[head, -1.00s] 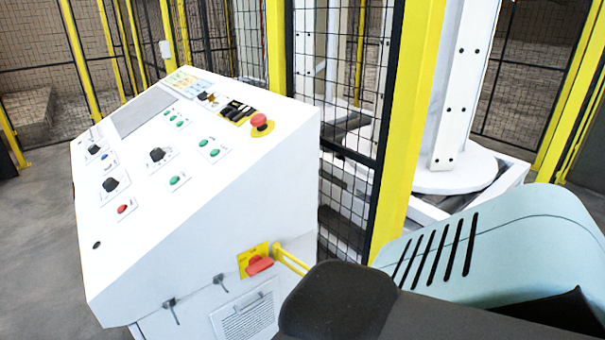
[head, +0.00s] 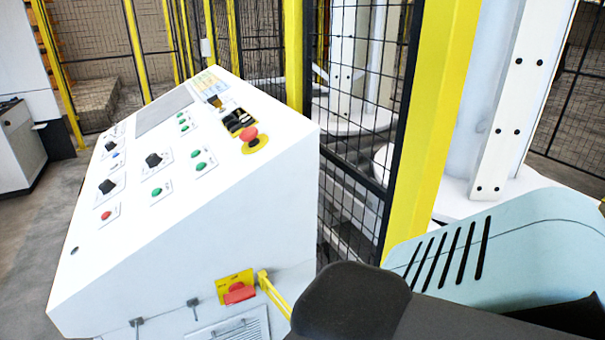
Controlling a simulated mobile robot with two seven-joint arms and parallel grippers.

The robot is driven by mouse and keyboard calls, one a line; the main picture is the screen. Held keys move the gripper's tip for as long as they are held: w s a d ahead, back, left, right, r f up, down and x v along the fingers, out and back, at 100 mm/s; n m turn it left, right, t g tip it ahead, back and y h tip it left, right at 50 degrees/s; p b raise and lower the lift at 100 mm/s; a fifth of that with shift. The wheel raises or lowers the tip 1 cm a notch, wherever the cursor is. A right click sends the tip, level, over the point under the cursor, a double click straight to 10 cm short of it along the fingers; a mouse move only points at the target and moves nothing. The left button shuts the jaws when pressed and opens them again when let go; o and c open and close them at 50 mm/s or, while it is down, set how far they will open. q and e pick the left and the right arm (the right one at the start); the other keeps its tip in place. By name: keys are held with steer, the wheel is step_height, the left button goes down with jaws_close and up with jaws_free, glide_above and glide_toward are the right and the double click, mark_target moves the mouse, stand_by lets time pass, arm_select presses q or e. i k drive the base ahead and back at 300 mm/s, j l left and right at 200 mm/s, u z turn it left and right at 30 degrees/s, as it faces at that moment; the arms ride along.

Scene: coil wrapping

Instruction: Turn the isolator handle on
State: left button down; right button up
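The grip lies roughly level across the plate. Nothing visible is touching it. My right arm, with a dark rounded link and a pale slotted cover, fills the lower right, right of the handle. My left gripper does not show.
A red emergency button (head: 249,134) sits on the sloped panel. A yellow post (head: 432,130) and black mesh fence (head: 355,150) stand behind. Grey floor is open at left.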

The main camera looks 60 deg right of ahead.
mark_target(238, 293)
steer(key=k+l, duration=0.1)
steer(key=l, duration=0.3)
steer(key=k+l, duration=0.1)
steer(key=l, duration=0.3)
steer(key=k+l, duration=0.15)
steer(key=l, duration=0.25)
steer(key=k+l, duration=0.1)
steer(key=l, duration=0.3)
steer(key=k+l, duration=0.1)
steer(key=l, duration=0.3)
steer(key=u, duration=0.05)
